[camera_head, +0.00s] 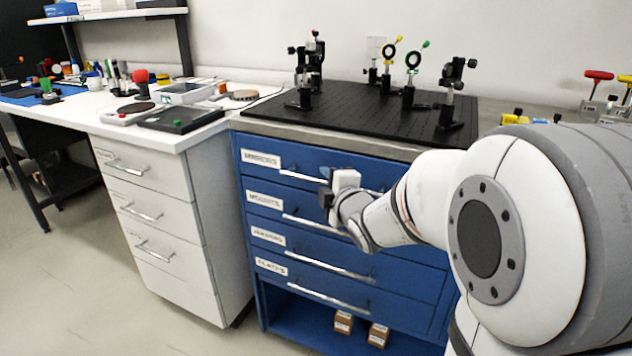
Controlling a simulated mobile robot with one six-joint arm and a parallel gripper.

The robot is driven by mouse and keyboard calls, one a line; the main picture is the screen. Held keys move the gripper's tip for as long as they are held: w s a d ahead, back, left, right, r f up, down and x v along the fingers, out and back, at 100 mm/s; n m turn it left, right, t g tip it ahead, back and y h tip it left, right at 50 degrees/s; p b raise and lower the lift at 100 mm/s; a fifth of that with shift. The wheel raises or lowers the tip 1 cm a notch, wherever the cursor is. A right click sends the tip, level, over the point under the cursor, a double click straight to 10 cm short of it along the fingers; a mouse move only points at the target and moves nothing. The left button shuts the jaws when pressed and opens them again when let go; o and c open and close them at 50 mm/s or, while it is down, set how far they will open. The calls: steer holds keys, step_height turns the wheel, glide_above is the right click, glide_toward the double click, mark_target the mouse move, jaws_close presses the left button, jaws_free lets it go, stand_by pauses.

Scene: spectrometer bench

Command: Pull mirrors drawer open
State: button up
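The mirrors drawer (262,171) is the top drawer of the blue cabinet, with a white label at its upper left. It looks shut, its front level with the drawers below. Its long silver handle (298,176) runs to the right and passes behind my gripper. My gripper (324,190) is in front of this drawer, close to the handle. The fingers are small, dark and partly hidden by the wrist, so I cannot tell whether they are open, shut or touching the handle.
Below are more labelled blue drawers with silver handles, including the mounts drawer (258,207). A black optics breadboard (350,110) with several posts stands on top. White drawers (140,205) stand to the left. The floor (70,290) at front left is clear.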

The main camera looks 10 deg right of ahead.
steer(key=shift+w, duration=0.2)
jaws_close()
stand_by(0.5)
